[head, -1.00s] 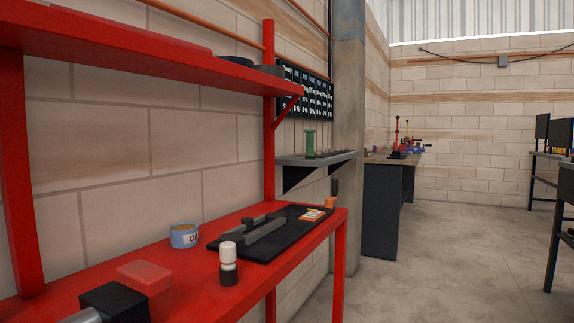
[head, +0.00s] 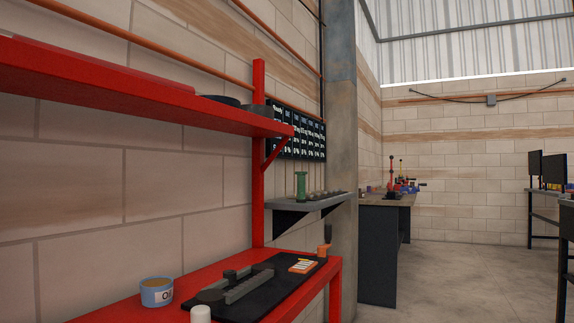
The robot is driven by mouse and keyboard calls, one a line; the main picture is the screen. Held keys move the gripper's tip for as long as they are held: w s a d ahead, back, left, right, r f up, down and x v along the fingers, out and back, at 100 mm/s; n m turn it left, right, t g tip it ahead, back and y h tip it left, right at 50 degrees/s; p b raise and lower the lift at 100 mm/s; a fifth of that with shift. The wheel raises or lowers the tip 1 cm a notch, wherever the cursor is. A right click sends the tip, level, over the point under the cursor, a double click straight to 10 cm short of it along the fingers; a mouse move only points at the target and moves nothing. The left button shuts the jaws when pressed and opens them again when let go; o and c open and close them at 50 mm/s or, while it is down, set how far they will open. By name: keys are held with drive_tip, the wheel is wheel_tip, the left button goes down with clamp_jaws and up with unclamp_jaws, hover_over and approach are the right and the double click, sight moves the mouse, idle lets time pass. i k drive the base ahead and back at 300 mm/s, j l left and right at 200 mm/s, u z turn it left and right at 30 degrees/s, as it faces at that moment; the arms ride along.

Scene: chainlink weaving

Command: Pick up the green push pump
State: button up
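A small green upright object (head: 301,186), which looks like the green push pump, stands at the left end of a grey wall shelf (head: 312,202), beyond the red workbench. It is narrow in the middle with wider ends. Several small dark items sit in a row to its right on the same shelf. My gripper is not in view.
The red bench (head: 318,283) holds a blue tin (head: 157,291), a black mat (head: 262,303) with grey metal parts, and a white-topped bottle (head: 201,314). A red upper shelf (head: 120,88) juts out above. A dark workbench (head: 380,255) stands beyond. The floor (head: 450,275) at right is open.

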sight(300, 174)
drive_tip(key=i+l+u, duration=0.1)
drive_tip(key=l, duration=0.25)
drive_tip(key=i+l+u, duration=0.1)
drive_tip(key=i+l, duration=0.15)
drive_tip(key=i+l+u, duration=0.1)
drive_tip(key=l, duration=0.4)
drive_tip(key=i+l+u, duration=0.1)
drive_tip(key=l, duration=0.3)
drive_tip(key=i+l+u, duration=0.1)
drive_tip(key=i+l, duration=0.15)
drive_tip(key=l, duration=0.15)
